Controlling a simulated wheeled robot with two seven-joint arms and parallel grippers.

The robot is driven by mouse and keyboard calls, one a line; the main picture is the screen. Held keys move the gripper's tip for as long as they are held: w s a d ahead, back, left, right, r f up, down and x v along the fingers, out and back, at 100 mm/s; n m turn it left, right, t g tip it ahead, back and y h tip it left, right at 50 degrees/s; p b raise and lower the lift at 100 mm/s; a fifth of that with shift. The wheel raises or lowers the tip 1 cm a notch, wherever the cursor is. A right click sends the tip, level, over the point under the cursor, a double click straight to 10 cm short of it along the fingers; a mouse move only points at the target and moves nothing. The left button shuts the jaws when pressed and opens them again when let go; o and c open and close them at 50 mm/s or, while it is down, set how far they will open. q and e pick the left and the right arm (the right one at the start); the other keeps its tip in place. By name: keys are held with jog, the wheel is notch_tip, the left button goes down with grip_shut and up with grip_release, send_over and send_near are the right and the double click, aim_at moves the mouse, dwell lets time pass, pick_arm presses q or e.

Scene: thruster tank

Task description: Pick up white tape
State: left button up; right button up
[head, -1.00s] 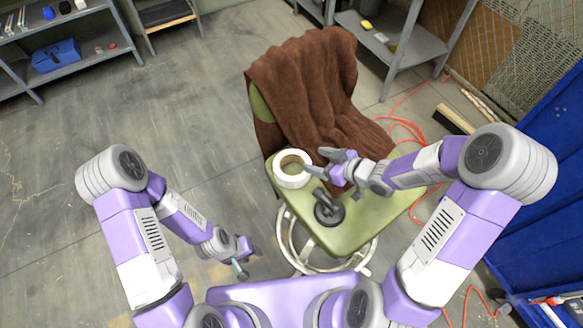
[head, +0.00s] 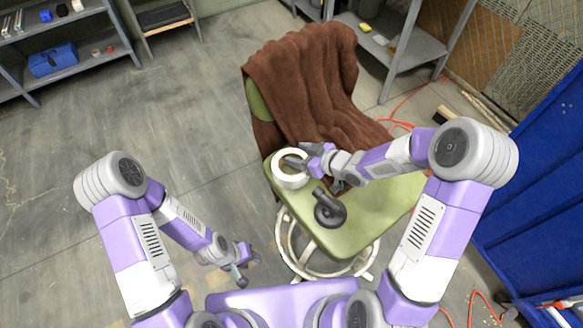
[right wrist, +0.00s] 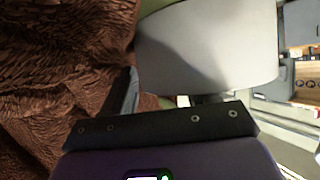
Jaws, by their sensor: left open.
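The white tape (head: 291,169) is a wide roll lying on the green chair seat, at its back left corner. My right gripper (head: 300,160) is at the roll's right side, its fingertips over the roll's rim and opening. In the right wrist view, a large pale surface (right wrist: 205,50), apparently the tape, fills the upper middle, beside one grey finger (right wrist: 130,92); the other finger is not clear. I cannot tell whether the jaws grip the roll. My left gripper (head: 241,272) is open and empty, low and left of the chair.
A brown towel (head: 305,85) drapes over the chair back and onto the seat's rear. Shelves stand behind. The floor to the left is clear.

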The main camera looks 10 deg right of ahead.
jog(key=c, duration=0.9)
